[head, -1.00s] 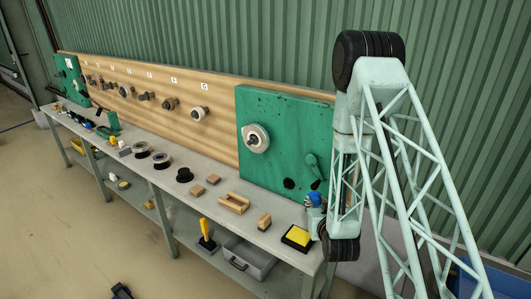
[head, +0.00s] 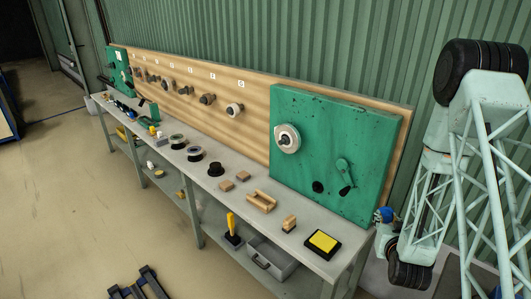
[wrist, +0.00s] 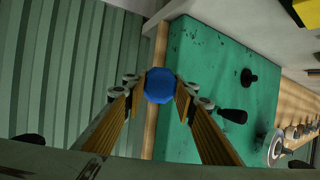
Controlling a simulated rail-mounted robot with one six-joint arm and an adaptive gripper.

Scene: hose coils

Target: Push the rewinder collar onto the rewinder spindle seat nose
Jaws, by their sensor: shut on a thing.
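My gripper (wrist: 160,92) is shut on a blue, many-sided round piece, seemingly the rewinder collar (wrist: 159,86). The collar also shows as a small blue spot in the head view (head: 386,214), beside the lower right edge of the green panel. It is apart from the panel. The green panel (head: 320,125) carries a pale disc with a dark centre (head: 287,139), a black round knob (head: 318,187) and a crank handle (head: 345,177). I cannot tell for sure which of these is the rewinder spindle seat nose. In the wrist view the panel (wrist: 205,60) lies right of my fingers.
A grey bench (head: 270,225) runs along the board, with a yellow-topped black pad (head: 322,243), wooden blocks (head: 261,201) and black spools (head: 216,169) on it. A wooden board (head: 255,88) with several fittings stands behind. The floor in front is mostly clear.

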